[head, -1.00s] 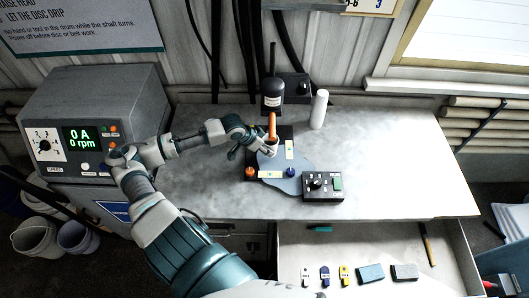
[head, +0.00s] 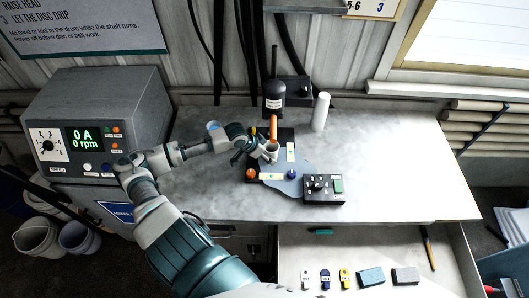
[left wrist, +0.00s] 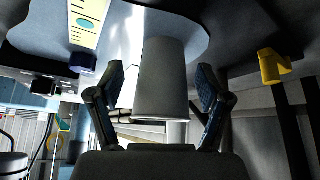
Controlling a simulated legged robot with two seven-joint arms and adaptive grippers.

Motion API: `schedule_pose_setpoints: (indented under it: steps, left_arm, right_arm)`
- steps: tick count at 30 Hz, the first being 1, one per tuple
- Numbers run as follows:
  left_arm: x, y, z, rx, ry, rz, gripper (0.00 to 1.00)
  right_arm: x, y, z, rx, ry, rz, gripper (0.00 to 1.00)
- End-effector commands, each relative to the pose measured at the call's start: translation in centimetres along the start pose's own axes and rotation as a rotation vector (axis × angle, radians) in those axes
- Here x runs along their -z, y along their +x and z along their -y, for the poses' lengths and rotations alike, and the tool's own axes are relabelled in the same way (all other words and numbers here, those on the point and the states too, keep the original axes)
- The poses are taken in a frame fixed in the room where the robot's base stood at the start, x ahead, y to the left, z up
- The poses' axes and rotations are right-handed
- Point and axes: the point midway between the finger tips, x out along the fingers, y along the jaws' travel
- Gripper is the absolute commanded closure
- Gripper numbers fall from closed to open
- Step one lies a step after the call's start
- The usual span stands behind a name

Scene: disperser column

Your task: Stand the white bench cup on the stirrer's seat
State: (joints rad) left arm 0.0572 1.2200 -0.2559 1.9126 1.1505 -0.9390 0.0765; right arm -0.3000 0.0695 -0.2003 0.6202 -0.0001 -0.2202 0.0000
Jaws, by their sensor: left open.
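The white bench cup (head: 272,150) stands upright below the stirrer's orange shaft (head: 273,127), over the blue-grey surface (head: 283,187) at the bench's middle. The stirrer (head: 273,93) has a black head above it. I cannot tell whether the cup's base is on the seat, as its foot is partly hidden. My left gripper (head: 258,150) is at the cup's left side. In the left wrist view the cup (left wrist: 162,80) lies between the open fingertips (left wrist: 160,85), with a gap on each side. My right gripper is not in view.
A white cylinder (head: 320,111) stands right of the stirrer. A black control box (head: 323,189) sits in front, with an orange knob (head: 251,174) and a blue knob (head: 291,174) nearby. The bench's right side is clear. An open drawer (head: 385,243) holds small items.

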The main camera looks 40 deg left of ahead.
Motion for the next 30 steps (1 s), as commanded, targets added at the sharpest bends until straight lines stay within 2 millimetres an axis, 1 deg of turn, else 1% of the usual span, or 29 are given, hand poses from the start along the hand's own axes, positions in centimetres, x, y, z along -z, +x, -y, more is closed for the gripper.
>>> schedule_pose_setpoints:
  steps: [4,7,11,14,18,24,27,30]
  left_arm:
    - [-0.2,-1.2,0.3,0.004,0.001,0.002,0.23]
    - [-0.2,-2.9,0.3,0.003,0.003,0.004,0.23]
    - [-0.3,-4.9,0.5,0.005,0.0,0.007,0.23]
    - [-0.1,-6.2,0.3,0.001,0.004,0.008,0.23]
    - [0.2,-8.1,0.2,0.002,-0.002,0.005,0.23]
    - [0.4,-10.0,0.1,0.001,0.005,0.005,0.23]
    - [0.4,-10.9,0.1,0.006,0.006,0.003,0.23]
    - [0.3,-11.5,0.1,0.005,0.004,0.001,0.23]
  right_arm:
    - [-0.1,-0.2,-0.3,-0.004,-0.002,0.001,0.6]
    - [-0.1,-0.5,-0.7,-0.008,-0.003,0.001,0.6]
    - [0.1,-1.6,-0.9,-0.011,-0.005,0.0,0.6]
    - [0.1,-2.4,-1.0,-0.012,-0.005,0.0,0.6]
    - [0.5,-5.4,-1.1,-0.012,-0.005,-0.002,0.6]
    - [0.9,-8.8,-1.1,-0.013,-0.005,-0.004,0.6]
    - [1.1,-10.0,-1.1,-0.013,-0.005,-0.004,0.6]
    - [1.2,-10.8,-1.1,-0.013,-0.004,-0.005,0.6]
